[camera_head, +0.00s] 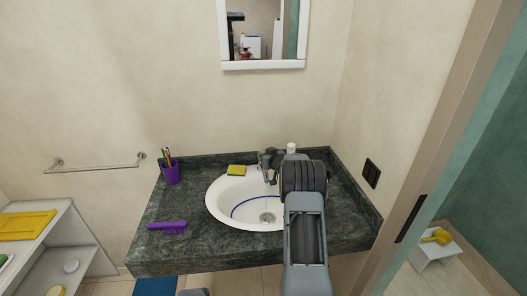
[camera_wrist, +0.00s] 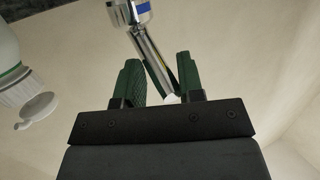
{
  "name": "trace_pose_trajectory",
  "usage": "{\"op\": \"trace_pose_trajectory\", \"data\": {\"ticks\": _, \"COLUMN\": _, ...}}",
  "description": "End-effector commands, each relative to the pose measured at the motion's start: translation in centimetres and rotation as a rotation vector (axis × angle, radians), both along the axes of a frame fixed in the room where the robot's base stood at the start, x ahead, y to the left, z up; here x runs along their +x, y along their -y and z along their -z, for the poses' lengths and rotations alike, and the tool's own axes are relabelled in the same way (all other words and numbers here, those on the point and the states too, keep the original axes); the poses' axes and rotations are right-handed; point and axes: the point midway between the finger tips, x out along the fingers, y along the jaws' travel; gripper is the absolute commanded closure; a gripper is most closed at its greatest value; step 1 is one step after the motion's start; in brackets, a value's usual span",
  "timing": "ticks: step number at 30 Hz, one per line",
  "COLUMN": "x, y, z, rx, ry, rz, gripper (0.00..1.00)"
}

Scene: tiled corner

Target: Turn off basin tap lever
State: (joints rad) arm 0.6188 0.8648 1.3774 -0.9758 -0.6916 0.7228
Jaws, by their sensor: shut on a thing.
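The chrome tap lever (camera_wrist: 151,55) runs down between the two green fingers of my gripper (camera_wrist: 160,72) in the wrist view. My gripper is shut on it, and its white-tipped end shows near the finger bases. The tap body with a blue band (camera_wrist: 141,7) shows at the top edge. In the head view my gripper (camera_head: 268,159) is at the back of the white basin (camera_head: 214,205), and my arm hides most of the tap. A thin pale streak, seemingly running water (camera_head: 267,188), falls toward the drain.
A yellow-green sponge (camera_head: 236,170) lies on the basin's back left rim. A purple cup (camera_head: 171,174) and purple brush (camera_head: 167,227) are on the dark counter (camera_head: 190,205). A white bottle (camera_wrist: 10,70) is close to my gripper's left in the wrist view. A mirror (camera_head: 263,66) hangs above.

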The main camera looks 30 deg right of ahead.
Motion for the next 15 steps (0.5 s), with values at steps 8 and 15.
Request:
{"op": "trace_pose_trajectory", "data": {"ticks": 8, "x": 0.0, "y": -0.3, "z": 0.4, "rx": 0.0, "ry": 0.001, "rz": -0.005, "gripper": 0.78}}
{"op": "trace_pose_trajectory", "data": {"ticks": 15, "x": -0.3, "y": -0.5, "z": 1.7, "rx": 0.002, "ry": -0.003, "rz": -0.006, "gripper": 0.78}}
